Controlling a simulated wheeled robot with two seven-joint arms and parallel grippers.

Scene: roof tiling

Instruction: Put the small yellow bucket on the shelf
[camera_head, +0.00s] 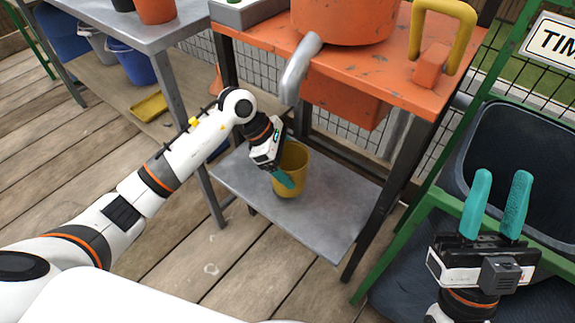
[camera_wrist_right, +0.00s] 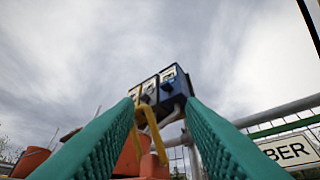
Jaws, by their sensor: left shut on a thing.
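The small yellow bucket (camera_head: 294,172) is upright at the grey lower shelf (camera_head: 325,213) of the orange workbench in the head view. I cannot tell whether its base touches the shelf. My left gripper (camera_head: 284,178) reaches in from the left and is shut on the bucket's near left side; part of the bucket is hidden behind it. My right gripper (camera_head: 496,205) is at the right, open and empty, its teal fingers pointing up. In the right wrist view its fingers (camera_wrist_right: 163,135) stand apart with nothing between them.
The orange bench top (camera_head: 385,75) with an orange machine and spout (camera_head: 298,70) overhangs the shelf. Dark bench legs (camera_head: 378,205) flank it. A green frame (camera_head: 400,222) with a dark bin (camera_head: 520,150) stands right. Left, blue buckets (camera_head: 132,62) and a yellow tray (camera_head: 149,107) sit under a grey table.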

